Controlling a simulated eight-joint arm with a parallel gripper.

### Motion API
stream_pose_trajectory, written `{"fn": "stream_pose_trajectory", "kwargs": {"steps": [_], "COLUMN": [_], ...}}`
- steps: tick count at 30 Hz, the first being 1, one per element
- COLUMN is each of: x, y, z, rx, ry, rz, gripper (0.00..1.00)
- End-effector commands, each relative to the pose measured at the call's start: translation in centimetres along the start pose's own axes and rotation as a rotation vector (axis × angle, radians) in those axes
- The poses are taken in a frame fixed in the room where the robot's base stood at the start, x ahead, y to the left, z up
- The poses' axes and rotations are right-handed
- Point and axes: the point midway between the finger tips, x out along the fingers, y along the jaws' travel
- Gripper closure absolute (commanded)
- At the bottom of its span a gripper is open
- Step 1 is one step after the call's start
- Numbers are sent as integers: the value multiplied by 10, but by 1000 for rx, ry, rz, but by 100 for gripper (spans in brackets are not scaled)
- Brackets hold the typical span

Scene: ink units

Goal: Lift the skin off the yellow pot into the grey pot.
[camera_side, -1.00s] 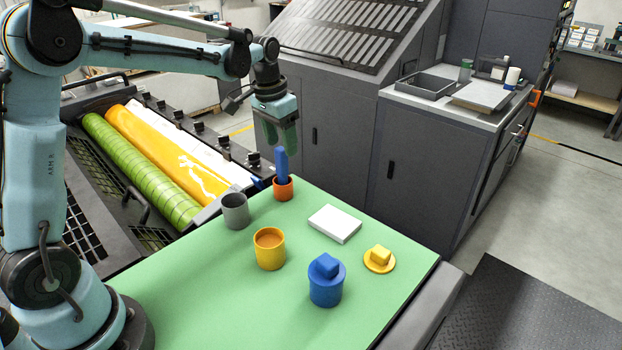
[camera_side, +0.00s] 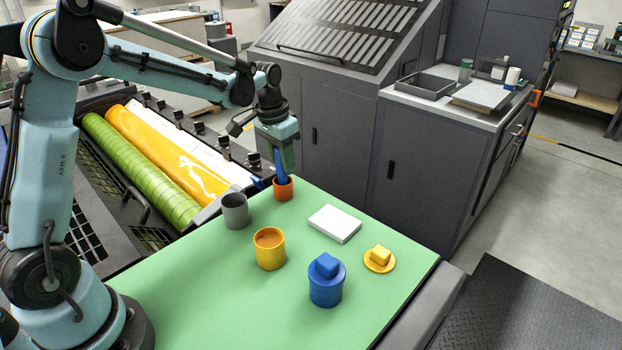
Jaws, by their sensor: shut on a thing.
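The yellow pot (camera_side: 270,254) stands open near the middle of the green table, with an orange-brown surface inside it. Its yellow lid (camera_side: 379,259) lies on the table to the right. The grey pot (camera_side: 236,214) stands open behind and left of the yellow pot. A blue-handled tool (camera_side: 281,174) stands in the small orange cup (camera_side: 284,194) at the back. My gripper (camera_side: 284,160) is over that cup, shut on the blue handle, which its fingers partly hide. The tool's lower end is hidden in the cup.
A blue pot (camera_side: 326,285) with its lid on stands at the front, right of the yellow pot. A white block or pad (camera_side: 334,223) lies flat behind it. Press rollers (camera_side: 165,160) run along the left. The table (camera_side: 220,305) is clear at front left.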

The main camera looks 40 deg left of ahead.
Motion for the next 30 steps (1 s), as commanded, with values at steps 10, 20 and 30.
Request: {"fn": "stream_pose_trajectory", "kwargs": {"steps": [10, 20, 30], "x": [-2, -34, -77], "y": [0, 0, 56], "z": [0, -5, 6], "rx": [0, 1, 7], "ry": [0, 0, -1], "rz": [0, 2, 3], "gripper": [97, 97, 97]}}
